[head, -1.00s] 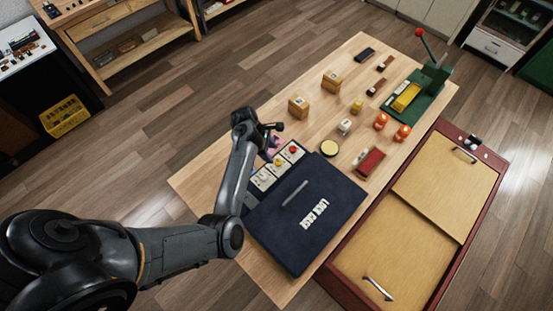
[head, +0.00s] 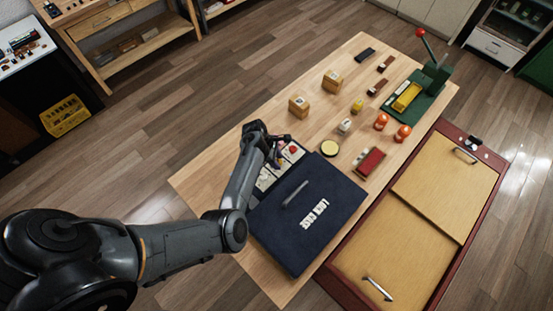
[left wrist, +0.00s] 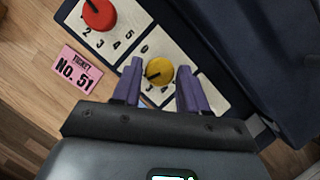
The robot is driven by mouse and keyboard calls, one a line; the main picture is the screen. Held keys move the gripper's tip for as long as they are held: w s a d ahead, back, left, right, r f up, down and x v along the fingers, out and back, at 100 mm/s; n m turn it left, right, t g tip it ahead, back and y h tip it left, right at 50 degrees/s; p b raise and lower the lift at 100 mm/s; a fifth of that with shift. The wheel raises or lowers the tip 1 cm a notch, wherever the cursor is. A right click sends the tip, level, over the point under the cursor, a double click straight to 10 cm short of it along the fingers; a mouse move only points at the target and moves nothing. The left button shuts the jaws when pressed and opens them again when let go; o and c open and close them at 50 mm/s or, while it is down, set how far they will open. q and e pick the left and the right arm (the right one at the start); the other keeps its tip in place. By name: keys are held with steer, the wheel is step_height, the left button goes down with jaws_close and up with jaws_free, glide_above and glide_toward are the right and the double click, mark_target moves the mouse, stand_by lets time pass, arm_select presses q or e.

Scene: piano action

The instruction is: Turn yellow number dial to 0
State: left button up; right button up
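The yellow number dial (left wrist: 160,71) sits on a white plate with black numbers, in the left wrist view. Its dark pointer line points toward the lower left of that view. My left gripper (left wrist: 158,72) is open, with its two purple fingers on either side of the dial's near edge; I cannot tell whether they touch it. In the head view my left gripper (head: 277,152) is over the dial panel and hides the yellow dial. A red dial (left wrist: 99,14) is on the neighbouring plate, up and left in the wrist view. My right gripper is not in view.
A dark blue pad (head: 325,240) lies beside the dial panel, with a silver pen-like rod (head: 295,194) and white tiles (head: 314,214) on it. A pink ticket (left wrist: 76,69) lies by the panel. Wooden blocks (head: 299,106) and orange items (head: 381,121) stand farther along the table.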

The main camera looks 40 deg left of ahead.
arm_select(q)
steer(key=c, duration=0.7)
steer(key=shift+o, duration=0.2)
steer(key=shift+m, duration=0.3)
steer(key=shift+w+a+m+g+p, duration=0.1)
steer(key=shift+m+g+p, duration=0.25)
steer(key=shift+m, duration=0.55)
steer(key=m+g, duration=0.1)
steer(key=m, duration=0.1)
steer(key=shift+w+m, duration=0.1)
steer(key=shift+m, duration=0.3)
steer(key=m+g, duration=0.2)
steer(key=m, duration=0.2)
steer(key=shift+w+b, duration=0.15)
steer(key=shift+b, duration=0.15)
steer(key=m+g+b, duration=0.1)
steer(key=m, duration=0.3)
steer(key=shift+w+m, duration=0.1)
steer(key=shift+m, duration=0.2)
steer(key=shift+m+g+y+b, duration=0.3)
steer(key=shift+m+g+y, duration=0.2)
steer(key=shift+m, duration=0.5)
